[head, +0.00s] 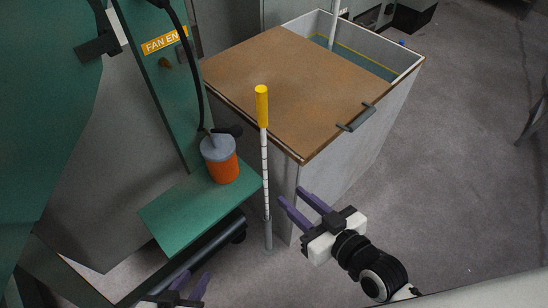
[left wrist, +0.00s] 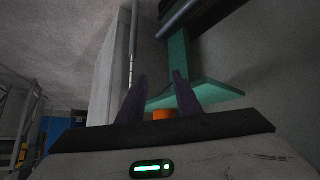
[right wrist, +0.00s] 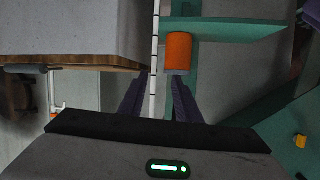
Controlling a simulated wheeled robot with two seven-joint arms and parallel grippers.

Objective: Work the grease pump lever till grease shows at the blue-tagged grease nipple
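The grease pump is an orange cylinder (head: 223,169) with a grey cap, standing on a green shelf (head: 180,218). A short black lever (head: 230,131) sticks out at its cap, and a black hose rises from it. The orange body also shows in the left wrist view (left wrist: 163,114) and the right wrist view (right wrist: 179,52). My right gripper (head: 292,195) is open and empty, right of and below the pump. My left gripper (head: 191,278) is open and empty, below the shelf.
A thin marked rod with a yellow grip (head: 262,105) stands upright between the pump and my right gripper. Behind it is a pale bin with a brown lid (head: 285,85) and a handle (head: 356,118). The grey floor (head: 450,170) at the right is clear.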

